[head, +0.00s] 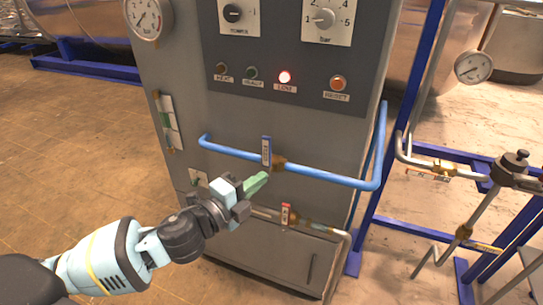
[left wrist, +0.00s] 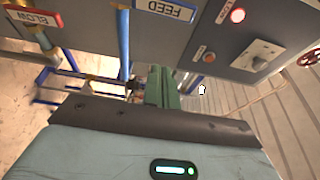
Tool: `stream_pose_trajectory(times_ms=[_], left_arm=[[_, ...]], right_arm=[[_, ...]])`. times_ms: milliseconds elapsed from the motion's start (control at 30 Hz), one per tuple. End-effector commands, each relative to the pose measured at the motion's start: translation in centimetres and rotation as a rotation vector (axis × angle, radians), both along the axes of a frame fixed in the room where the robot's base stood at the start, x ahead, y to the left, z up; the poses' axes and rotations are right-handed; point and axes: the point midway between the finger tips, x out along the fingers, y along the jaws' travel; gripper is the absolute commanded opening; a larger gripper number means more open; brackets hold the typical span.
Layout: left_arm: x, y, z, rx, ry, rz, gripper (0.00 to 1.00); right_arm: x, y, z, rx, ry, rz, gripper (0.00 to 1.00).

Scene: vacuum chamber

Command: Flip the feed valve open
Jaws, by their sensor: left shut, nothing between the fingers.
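The feed valve has a blue lever (head: 267,151) on a brass body (head: 279,164) in the blue pipe (head: 330,177) across the grey cabinet's front. The lever stands upright, crossing the pipe. In the left wrist view the lever's FEED label (left wrist: 165,9) shows at the top, cut by the frame edge. My left gripper (head: 258,183) has green fingers, shut and empty, just below and slightly left of the lever. I see no clear contact. The fingers (left wrist: 162,88) also show in the left wrist view, below the label. My right gripper is not in view.
A red blow lever (head: 285,216) sits on a lower pipe, just right of and below my left gripper. Knobs and a lit red lamp (head: 285,77) are on the panel above. Pipes and a blue frame (head: 399,140) stand at the right. Open floor (head: 80,140) lies left.

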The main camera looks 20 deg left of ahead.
Motion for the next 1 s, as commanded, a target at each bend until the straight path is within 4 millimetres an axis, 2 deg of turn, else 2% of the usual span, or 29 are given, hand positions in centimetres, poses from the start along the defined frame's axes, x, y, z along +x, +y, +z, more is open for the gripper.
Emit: stream_pose_trajectory(times_ms=[167, 333, 867, 1000], left_arm=[[0.1, 0.0, 0.0, -0.002, 0.001, 0.0, 0.0], [1.2, -0.4, 0.1, -0.004, -0.001, 0.002, 0.0], [9.4, -3.7, 0.1, -0.003, 0.0, 0.001, 0.0], [9.4, -1.5, 0.0, 0.001, 0.002, 0.003, 0.0]], right_arm=[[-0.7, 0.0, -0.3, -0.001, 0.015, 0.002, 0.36], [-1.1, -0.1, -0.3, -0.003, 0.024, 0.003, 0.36], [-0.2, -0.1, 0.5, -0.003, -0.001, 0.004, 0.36], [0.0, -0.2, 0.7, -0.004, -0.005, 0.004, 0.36]])
